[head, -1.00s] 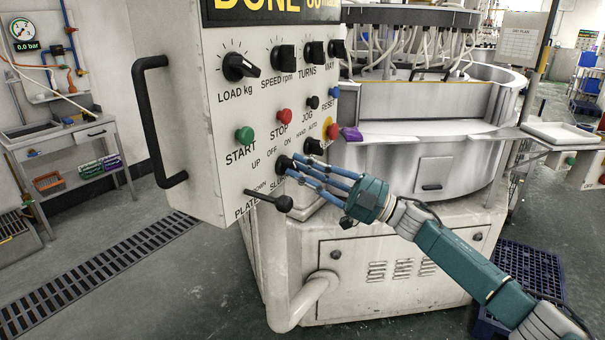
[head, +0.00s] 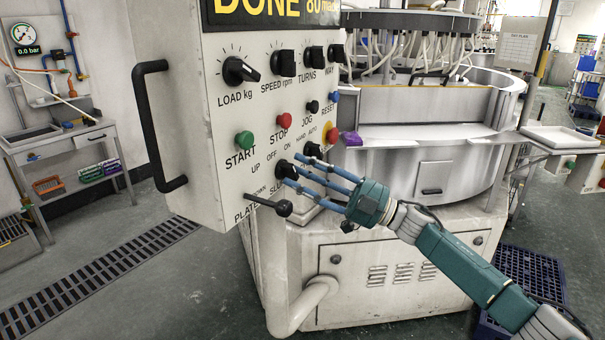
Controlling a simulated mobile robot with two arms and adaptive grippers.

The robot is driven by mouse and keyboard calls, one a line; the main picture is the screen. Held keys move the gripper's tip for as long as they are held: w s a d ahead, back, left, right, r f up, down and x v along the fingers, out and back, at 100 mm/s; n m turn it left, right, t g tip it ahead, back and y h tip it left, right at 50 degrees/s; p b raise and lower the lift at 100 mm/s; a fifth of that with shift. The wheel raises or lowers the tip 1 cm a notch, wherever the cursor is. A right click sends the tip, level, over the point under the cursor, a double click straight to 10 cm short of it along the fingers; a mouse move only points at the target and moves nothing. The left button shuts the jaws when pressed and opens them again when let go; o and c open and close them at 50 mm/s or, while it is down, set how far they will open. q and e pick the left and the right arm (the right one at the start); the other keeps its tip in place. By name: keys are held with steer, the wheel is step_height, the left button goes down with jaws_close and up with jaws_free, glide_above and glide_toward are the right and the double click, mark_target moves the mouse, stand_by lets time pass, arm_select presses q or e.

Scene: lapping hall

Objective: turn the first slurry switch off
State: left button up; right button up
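The slurry switch (head: 283,169) is a black rotary knob low on the pale control panel (head: 222,172), with OFF and ON printed above it. Its label is partly covered by my fingers, and I cannot tell which way the knob points. My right gripper (head: 293,171) comes from the right, its blue fingers spread apart. One fingertip is above and right of the knob and another is below it. I cannot tell whether they touch it. My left gripper is not in view.
A black plate lever (head: 270,204) sticks out just below the switch. A HAND/AUTO knob (head: 312,149) and a red-and-yellow button (head: 331,135) sit close above. A black handle (head: 158,125) is on the panel's left side. The lapping machine (head: 425,165) stands behind.

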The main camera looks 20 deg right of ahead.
steer(key=v, duration=1.2)
steer(key=w+d+f+m+t+h, duration=0.25)
steer(key=f+m+h, duration=0.25)
steer(key=f, duration=0.7)
steer(key=w+d+f+m+t+h, duration=0.25)
steer(key=f+m+h, duration=0.2)
steer(key=f, duration=0.85)
steer(key=s+d+f+m+g+h, duration=0.1)
steer(key=s+f+m+g+h, duration=0.15)
steer(key=s+f, duration=0.75)
steer(key=s+f+m+g+h, duration=0.2)
steer(key=f+h, duration=0.2)
steer(key=f, duration=1.4)
steer(key=s+a+f+m+g+h, duration=0.1)
steer(key=s+a+f+g, duration=0.25)
steer(key=s+f, duration=0.95)
steer(key=s+a+f+g+h, duration=0.1)
steer(key=s+a+f+g, duration=0.25)
steer(key=s+f, duration=1)
steer(key=s+a+g, duration=0.2)
steer(key=s, duration=0.8)
steer(key=s+a+g, duration=0.2)
steer(key=s+a, duration=0.1)
steer(key=s, duration=0.7)
steer(key=shift+s+a+g, duration=0.15)
steer(key=shift+a+g, duration=0.1)
steer(key=shift+g, duration=0.1)
